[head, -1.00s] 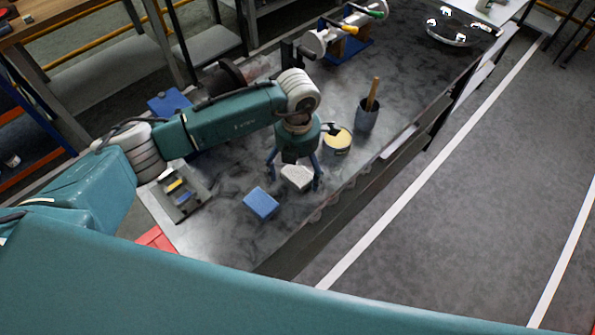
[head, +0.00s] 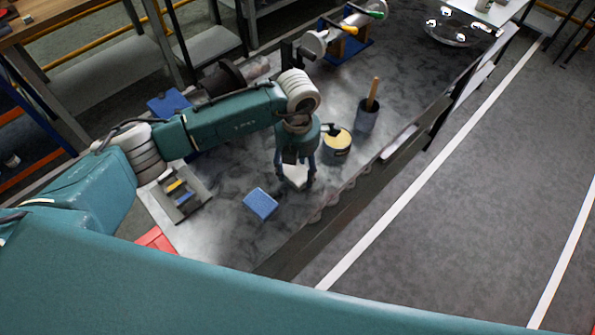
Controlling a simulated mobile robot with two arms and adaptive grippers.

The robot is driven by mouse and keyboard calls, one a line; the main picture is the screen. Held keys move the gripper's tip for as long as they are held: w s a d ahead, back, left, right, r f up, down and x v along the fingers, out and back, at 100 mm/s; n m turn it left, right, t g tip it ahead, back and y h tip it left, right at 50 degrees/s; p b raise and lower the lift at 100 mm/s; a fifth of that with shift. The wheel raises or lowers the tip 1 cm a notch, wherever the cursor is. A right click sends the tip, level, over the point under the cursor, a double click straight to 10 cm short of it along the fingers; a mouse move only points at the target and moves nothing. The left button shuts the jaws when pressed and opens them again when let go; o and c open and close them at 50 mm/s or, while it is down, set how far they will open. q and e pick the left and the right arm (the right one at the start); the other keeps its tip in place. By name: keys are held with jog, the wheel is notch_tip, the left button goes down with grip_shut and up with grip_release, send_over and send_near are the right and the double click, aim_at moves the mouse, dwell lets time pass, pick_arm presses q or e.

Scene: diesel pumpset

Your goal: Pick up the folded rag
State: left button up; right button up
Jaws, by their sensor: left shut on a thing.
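The folded rag (head: 296,177) is a small whitish block-like pad on the dark metal bench top (head: 240,232). My left gripper (head: 295,180) points down over it, with its dark fingers on the rag's left and right sides, shut on it. The fingers and palm hide part of the rag. I cannot tell whether the rag touches the bench or is just above it. My right gripper is out of view.
A blue block (head: 261,204) lies just left of the rag. A yellow-topped tin (head: 337,142) and a grey cup with a wooden handle (head: 366,115) stand to the right. A grey tray (head: 179,196) lies at left. The bench's front edge is close.

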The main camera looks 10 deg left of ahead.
aim_at(297, 173)
pick_arm(q)
notch_tip(297, 173, up, 20)
jog(key=b, duration=0.5)
jog(key=shift+f, duration=0.15)
jog(key=shift+f, duration=0.15)
